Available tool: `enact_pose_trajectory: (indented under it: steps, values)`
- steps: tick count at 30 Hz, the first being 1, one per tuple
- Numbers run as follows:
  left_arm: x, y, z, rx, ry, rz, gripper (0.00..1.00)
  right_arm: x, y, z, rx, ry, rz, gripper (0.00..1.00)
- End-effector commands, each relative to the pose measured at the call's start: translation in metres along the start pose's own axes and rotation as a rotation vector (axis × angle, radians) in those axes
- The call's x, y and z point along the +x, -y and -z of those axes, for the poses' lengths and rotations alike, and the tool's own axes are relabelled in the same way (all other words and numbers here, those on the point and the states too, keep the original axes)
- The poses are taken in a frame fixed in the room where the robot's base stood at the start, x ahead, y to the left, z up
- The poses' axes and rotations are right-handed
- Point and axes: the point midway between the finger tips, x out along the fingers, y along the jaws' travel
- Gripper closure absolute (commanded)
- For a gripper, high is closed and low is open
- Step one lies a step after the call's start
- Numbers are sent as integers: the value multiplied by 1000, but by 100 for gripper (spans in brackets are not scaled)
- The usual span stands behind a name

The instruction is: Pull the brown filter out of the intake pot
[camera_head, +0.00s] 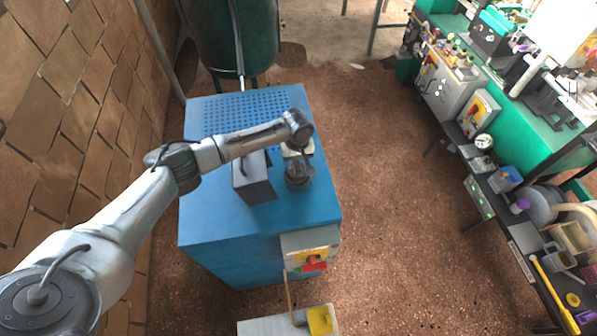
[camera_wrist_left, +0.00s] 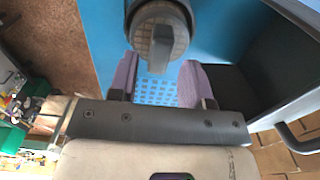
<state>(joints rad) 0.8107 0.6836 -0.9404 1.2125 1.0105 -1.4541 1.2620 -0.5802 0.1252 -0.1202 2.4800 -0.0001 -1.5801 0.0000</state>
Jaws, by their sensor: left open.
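The intake pot (camera_head: 298,183) is a small dark round pot on top of the blue cabinet, partly hidden by my left gripper in the head view. In the left wrist view, its dark rim (camera_wrist_left: 181,14) surrounds the round brown filter (camera_wrist_left: 138,38), which has a grid face and a grey tab (camera_wrist_left: 160,50) sticking out. The filter sits in the pot. My left gripper (camera_wrist_left: 160,80) is open, with one purple-grey finger on each side of the tab's line. The fingers look apart from the tab; how deep it lies between them is unclear. My right gripper is out of view.
The blue cabinet (camera_head: 215,225) has a perforated top area at the back. A dark grey box (camera_head: 254,185) with a handle stands just left of the pot. A switch box (camera_head: 310,250) is on the cabinet's front. Cluttered benches stand at right; the floor between is clear.

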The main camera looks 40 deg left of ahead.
Motion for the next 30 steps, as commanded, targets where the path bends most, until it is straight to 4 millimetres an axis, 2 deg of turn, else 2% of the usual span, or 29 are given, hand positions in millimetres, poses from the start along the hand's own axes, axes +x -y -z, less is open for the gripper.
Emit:
enact_pose_trajectory:
  steps: [15, 24, 30]
  values:
    - [25, 0, 0, -1, 0, 0, 55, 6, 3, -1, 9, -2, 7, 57]
    - [26, 0, 0, 0, 0, 0, 55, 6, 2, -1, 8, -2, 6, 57]
    - [26, 0, 0, 0, 0, 0, 74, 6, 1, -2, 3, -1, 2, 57]
